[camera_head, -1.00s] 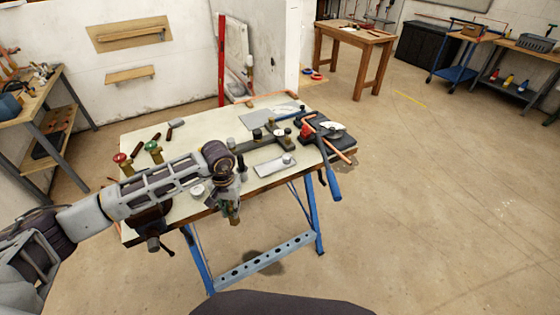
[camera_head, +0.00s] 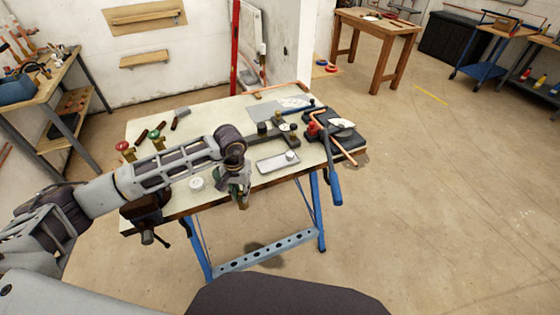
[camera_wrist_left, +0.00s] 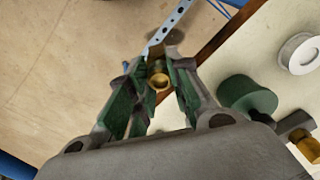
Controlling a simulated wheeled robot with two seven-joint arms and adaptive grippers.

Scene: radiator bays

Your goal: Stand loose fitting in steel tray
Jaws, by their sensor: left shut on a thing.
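My left gripper (camera_head: 241,196) is at the front edge of the workbench, just left of the steel tray (camera_head: 266,167). In the left wrist view its green-padded fingers (camera_wrist_left: 158,85) are shut on a small brass fitting (camera_wrist_left: 158,81), with its round open end facing the camera. In the head view the fitting is small and partly hidden by the fingers. The shallow grey tray lies flat on the bench, with a small round pale piece (camera_head: 290,155) at its right end. The gripper is apart from the tray. My right gripper is not in view.
A white tape roll (camera_head: 196,184) lies left of the gripper. Green-topped (camera_head: 158,140) and red-topped (camera_head: 125,150) brass valves stand further left. A vise (camera_head: 145,209) is on the front left corner. Behind the tray are dark blocks (camera_head: 276,131); a copper pipe (camera_head: 339,149) lies to the right.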

